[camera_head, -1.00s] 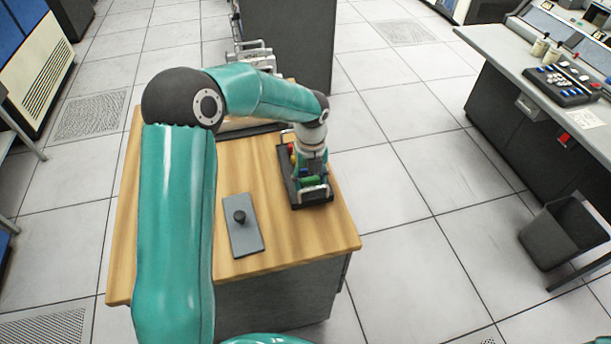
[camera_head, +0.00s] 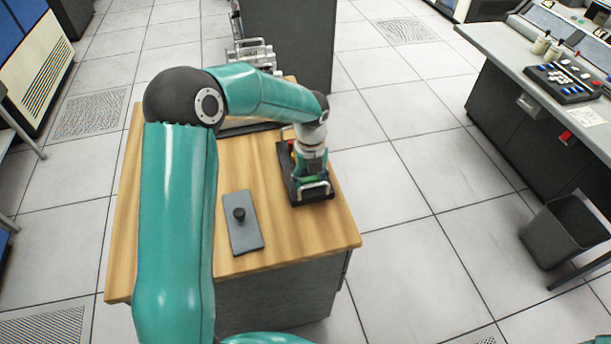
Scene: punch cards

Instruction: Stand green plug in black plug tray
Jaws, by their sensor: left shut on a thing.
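My left gripper (camera_head: 312,180) reaches down over the near part of the tray. It is shut on the green plug (camera_head: 304,184), which shows only as a bit of green at the fingertips. The fingers and arm hide most of the plug, and I cannot tell whether it is upright or touching the tray. My right gripper is not in view.
A grey plate (camera_head: 245,238) with a black knob (camera_head: 239,214) lies on the table, left of the tray. Red and yellow items show at the tray's far end, partly behind my arm. The wooden table (camera_head: 300,240) is clear at the front right.

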